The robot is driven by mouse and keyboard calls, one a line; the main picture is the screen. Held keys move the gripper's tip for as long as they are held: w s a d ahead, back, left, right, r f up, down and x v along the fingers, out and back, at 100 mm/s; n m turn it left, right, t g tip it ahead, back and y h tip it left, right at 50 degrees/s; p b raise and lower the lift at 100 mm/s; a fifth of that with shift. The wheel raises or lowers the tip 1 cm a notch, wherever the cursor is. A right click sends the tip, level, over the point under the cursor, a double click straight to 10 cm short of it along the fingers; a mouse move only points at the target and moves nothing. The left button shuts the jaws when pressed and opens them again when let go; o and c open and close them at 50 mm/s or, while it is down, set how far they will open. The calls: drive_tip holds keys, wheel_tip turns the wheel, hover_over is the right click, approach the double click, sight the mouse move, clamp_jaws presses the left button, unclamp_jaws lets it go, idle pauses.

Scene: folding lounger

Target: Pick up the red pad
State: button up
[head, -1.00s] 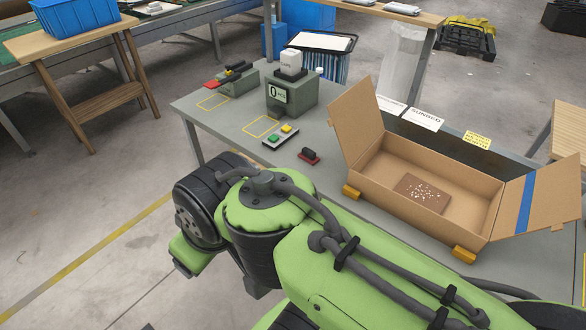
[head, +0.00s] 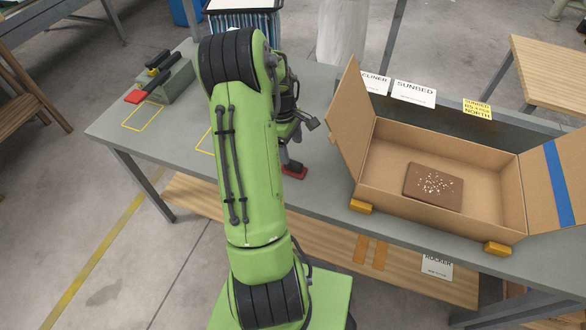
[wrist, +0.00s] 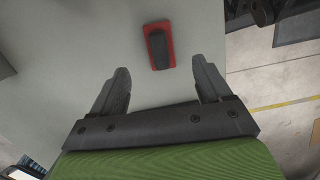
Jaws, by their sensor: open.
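The red pad (wrist: 156,25) is a small red plate with a black block on top. In the wrist view it lies on the grey table, beyond and roughly between my fingertips. In the head view the red pad (head: 295,173) sits left of the cardboard box, partly hidden behind my arm. My gripper (wrist: 160,72) is open and empty, its two dark fingers apart on either side of bare table. In the head view only part of the gripper shows, above the pad; its fingertips are hard to make out.
An open cardboard box (head: 385,180) with a brown slab (head: 434,187) inside stands to the right, its left flap near my gripper. Label cards (head: 414,93) stand behind the box.

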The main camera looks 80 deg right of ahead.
sight(293, 162)
drive_tip(key=f, duration=0.2)
drive_tip(key=f+b, duration=0.1)
drive_tip(key=f, duration=0.2)
drive_tip(key=s+f, duration=0.1)
drive_tip(key=f, duration=0.2)
drive_tip(key=shift+f, duration=0.15)
drive_tip(key=shift+c, duration=0.4)
drive_tip(key=c, duration=1.1)
drive_tip(key=shift+o, duration=0.2)
wheel_tip(293, 162, up, 18)
drive_tip(key=p, duration=0.3)
